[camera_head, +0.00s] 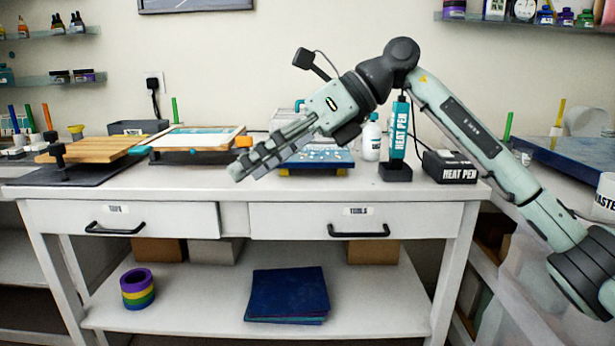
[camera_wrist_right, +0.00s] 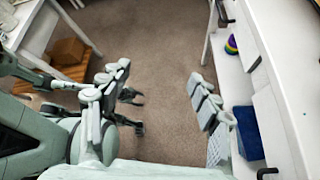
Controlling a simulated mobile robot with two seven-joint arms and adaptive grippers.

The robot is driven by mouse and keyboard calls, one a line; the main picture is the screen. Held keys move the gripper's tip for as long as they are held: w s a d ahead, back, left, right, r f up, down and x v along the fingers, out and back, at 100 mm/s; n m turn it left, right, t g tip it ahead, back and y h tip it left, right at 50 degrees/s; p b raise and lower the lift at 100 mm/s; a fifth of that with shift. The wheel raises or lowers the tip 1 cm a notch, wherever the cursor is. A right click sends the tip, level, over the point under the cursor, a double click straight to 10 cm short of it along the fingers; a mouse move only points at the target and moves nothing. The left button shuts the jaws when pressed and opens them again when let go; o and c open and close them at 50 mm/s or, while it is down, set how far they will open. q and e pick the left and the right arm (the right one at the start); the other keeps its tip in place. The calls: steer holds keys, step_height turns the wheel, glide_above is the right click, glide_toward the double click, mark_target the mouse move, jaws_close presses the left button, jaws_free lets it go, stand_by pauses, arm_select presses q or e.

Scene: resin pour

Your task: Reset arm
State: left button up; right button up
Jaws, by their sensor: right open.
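My right gripper (camera_head: 238,172) is raised in the head view, in front of the workbench (camera_head: 225,186). Its long segmented fingers point left and down, and it holds nothing. In the right wrist view its two fingers (camera_wrist_right: 160,80) are spread wide, with bare floor between them. The right arm comes in from the right and bends at a high elbow. My left gripper does not show in the head view. Dark parts of my own body show at the left of the wrist view, and I cannot tell them apart clearly.
A heat pen (camera_head: 399,130) stands in its holder beside the heat pen box (camera_head: 450,168), close to my right arm. A white bottle (camera_head: 371,140), a blue tray (camera_head: 318,157) and a wooden board (camera_head: 92,150) are on the bench. Tape rolls (camera_head: 137,290) lie on the lower shelf.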

steer(key=w+d+m+t+y, duration=0.4)
steer(key=w+m+t+y, duration=0.55)
steer(key=m, duration=0.85)
steer(key=w+d+f+m+t+h, duration=0.2)
steer(key=d+f+m+t+h, duration=0.3)
steer(key=d+f+m+h, duration=0.5)
steer(key=w+d+f+m+t+h, duration=0.2)
steer(key=d+f+m+t+h, duration=0.45)
steer(key=f+m, duration=0.6)
steer(key=s+d+f+m+g+h, duration=0.25)
steer(key=s+f, duration=0.25)
steer(key=f, duration=0.4)
steer(key=s+d+f+m+g+h, duration=0.1)
steer(key=s+d+f+g, duration=0.35)
steer(key=f, duration=0.45)
steer(key=s+d+f+m+g+h, duration=0.25)
steer(key=s+f, duration=0.25)
steer(key=f, duration=0.4)
steer(key=s+d+f+m+g, duration=0.1)
steer(key=s+d+f+g, duration=0.1)
steer(key=s+f, duration=0.4)
steer(key=s+d+f+m+g, duration=0.1)
steer(key=s+f+g, duration=0.4)
steer(key=s, duration=1.1)
steer(key=shift+s+d+f+y, duration=0.15)
steer(key=shift+d+f+y, duration=0.2)
steer(key=shift+f, duration=0.2)
